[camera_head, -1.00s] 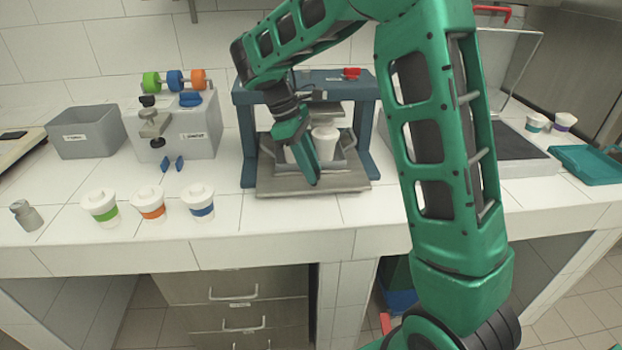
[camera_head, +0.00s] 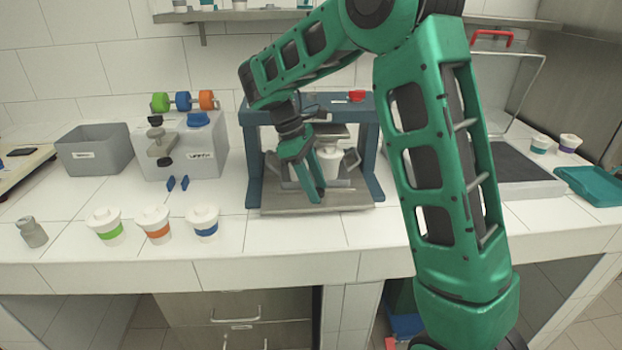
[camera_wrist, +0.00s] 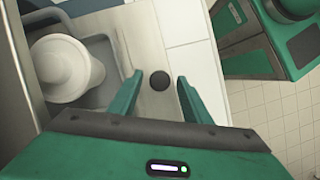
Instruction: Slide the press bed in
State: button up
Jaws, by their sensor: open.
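The blue press (camera_head: 254,150) stands on the counter, in the middle of the head view. Its flat grey metal bed (camera_head: 350,199) lies between the legs, with its front edge slightly forward of them. A tray holder on the bed carries a white cup (camera_head: 330,163), upright under the press head; the cup also shows in the wrist view (camera_wrist: 62,66). My gripper (camera_head: 314,197) points down at the front of the bed. In the wrist view my open fingers (camera_wrist: 160,79) stand either side of a dark round knob (camera_wrist: 159,81) on the bed, with visible gaps; contact is not seen.
Left are a grey bin (camera_head: 95,150), a grey machine (camera_head: 190,150) and several lidded cups with coloured bands (camera_head: 155,224). Right are a dark-topped unit (camera_head: 508,170) and a teal tray (camera_head: 592,186). The counter in front of the bed is clear.

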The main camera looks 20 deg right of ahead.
jog(key=v, duration=1)
jog(key=shift+r, duration=0.3)
jog(key=shift+w, duration=0.15)
jog(key=s+n+t, duration=0.5)
jog(key=n, duration=0.8)
jog(key=shift+n, duration=0.3)
jog(key=x, duration=1)
jog(key=shift+s+f, duration=0.15)
jog(key=shift+f, duration=0.15)
